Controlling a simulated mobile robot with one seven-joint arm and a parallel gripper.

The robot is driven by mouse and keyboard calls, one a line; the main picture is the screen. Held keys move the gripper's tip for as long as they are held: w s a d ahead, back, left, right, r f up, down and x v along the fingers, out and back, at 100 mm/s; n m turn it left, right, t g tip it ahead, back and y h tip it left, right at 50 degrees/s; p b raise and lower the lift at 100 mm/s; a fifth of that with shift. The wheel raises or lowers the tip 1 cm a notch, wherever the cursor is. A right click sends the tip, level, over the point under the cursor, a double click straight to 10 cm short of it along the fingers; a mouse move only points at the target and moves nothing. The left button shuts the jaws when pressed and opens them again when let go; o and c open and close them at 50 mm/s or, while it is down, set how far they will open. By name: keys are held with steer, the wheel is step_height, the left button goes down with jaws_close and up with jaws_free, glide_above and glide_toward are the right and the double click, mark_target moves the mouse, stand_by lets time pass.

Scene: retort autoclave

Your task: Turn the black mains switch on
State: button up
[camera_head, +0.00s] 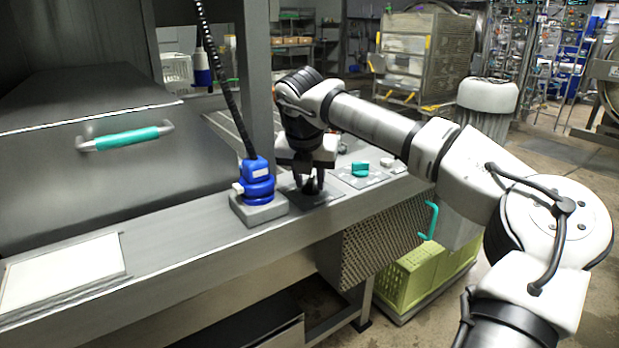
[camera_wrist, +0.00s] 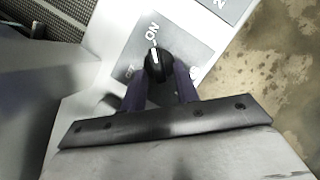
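The black mains switch (camera_wrist: 158,66) is a round knob on a grey plate (camera_wrist: 187,50) on the bench ledge. Its white pointer mark points up toward the printed ON in the wrist view. Another label lies to its left, partly hidden and hard to read. My gripper (camera_wrist: 160,88) points down at the knob, with one dark finger on each side, and looks shut on it. In the head view, my gripper (camera_head: 309,184) stands over the same plate (camera_head: 325,197), and the fingers hide most of the knob.
A blue fitting (camera_head: 257,180) with a black hose stands close left of my gripper. A plate with a teal knob (camera_head: 361,169) lies to the right. A closed grey lid with a teal handle (camera_head: 125,139) is at left. Green crates (camera_head: 405,278) sit below the ledge.

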steer(key=shift+r, duration=0.15)
steer(key=p+v, duration=0.2)
steer(key=v, duration=1.1)
steer(key=shift+s+r, duration=0.15)
steer(key=shift+r, duration=0.1)
